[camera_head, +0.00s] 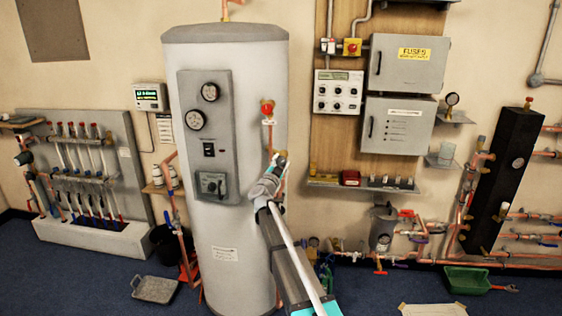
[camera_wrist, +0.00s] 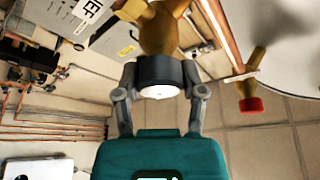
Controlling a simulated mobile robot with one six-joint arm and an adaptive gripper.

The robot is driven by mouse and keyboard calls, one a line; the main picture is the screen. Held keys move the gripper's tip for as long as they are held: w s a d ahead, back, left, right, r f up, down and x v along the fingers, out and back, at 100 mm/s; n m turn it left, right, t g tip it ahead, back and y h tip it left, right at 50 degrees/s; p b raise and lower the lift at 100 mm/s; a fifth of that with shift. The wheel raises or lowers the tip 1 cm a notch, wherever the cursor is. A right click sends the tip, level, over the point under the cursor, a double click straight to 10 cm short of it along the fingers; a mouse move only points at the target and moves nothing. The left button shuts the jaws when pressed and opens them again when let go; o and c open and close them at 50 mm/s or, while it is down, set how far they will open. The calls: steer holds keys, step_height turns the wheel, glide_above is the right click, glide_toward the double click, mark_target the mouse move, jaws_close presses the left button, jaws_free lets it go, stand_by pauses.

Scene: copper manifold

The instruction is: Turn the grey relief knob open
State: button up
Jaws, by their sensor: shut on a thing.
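The grey relief knob (camera_wrist: 158,72) is a dark round knob with a pale end face. In the wrist view it sits on a brass valve body (camera_wrist: 165,28). My gripper (camera_wrist: 160,92) has one finger on each side of the knob and is shut on it. In the head view my gripper (camera_head: 272,176) is at the right side of the tall grey cylinder (camera_head: 235,100), beside the copper pipe. The knob itself is mostly hidden there by my gripper and arm. I cannot tell how far the knob is turned.
A red-capped fitting (camera_head: 267,108) stands above my gripper, and a red cap (camera_wrist: 250,104) shows at right in the wrist view. Grey electrical boxes (camera_head: 408,65) hang on the wall to the right. A shelf (camera_head: 362,183) and low copper pipework lie right of my arm.

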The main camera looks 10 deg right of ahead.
steer(key=shift+m+g+h+p, duration=0.4)
steer(key=shift+m+g, duration=0.3)
steer(key=shift+m, duration=1)
steer(key=o, duration=1.1)
steer(key=shift+o, duration=0.2)
